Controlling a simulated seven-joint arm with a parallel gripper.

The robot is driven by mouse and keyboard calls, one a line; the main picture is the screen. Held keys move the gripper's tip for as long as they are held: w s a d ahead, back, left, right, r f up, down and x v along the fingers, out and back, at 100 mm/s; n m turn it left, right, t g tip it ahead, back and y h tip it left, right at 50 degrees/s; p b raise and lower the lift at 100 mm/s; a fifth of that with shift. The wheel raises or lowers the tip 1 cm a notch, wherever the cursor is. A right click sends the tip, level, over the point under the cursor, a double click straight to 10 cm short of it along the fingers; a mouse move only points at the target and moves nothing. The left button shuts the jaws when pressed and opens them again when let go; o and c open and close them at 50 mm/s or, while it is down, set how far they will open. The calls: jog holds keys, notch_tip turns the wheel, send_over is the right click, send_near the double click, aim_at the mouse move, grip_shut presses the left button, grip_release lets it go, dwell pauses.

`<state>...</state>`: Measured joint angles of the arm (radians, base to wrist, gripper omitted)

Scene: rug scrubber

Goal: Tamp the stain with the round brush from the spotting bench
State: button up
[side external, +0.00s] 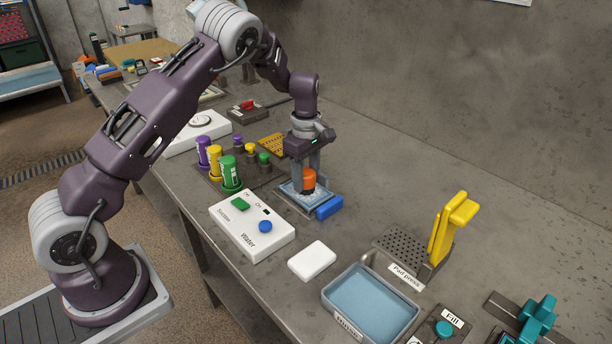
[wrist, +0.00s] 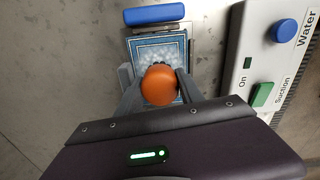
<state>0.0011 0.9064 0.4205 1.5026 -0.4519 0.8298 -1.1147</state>
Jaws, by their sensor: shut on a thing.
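My gripper (side external: 307,178) is shut on the orange knob of the round brush (side external: 308,180). In the wrist view the orange knob (wrist: 158,86) sits between the two fingers, with a little dark bristle showing behind it. The brush is upright over a small blue patterned rug piece (wrist: 152,48) with a pale border; the rug (side external: 287,190) also shows in the side view. I cannot tell whether the bristles touch it. The stain is not visible; the brush and gripper hide part of the rug.
A blue bar (side external: 329,208) lies at the rug's edge. The white Water and Suction box (side external: 250,232) stands close by. Purple, yellow and green bottles (side external: 230,173) stand left of the rug. A white block (side external: 312,261), a water tray (side external: 398,318) and a yellow-handled pad press (side external: 440,235) are nearer.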

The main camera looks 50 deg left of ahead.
jog(key=shift+r, duration=3.5)
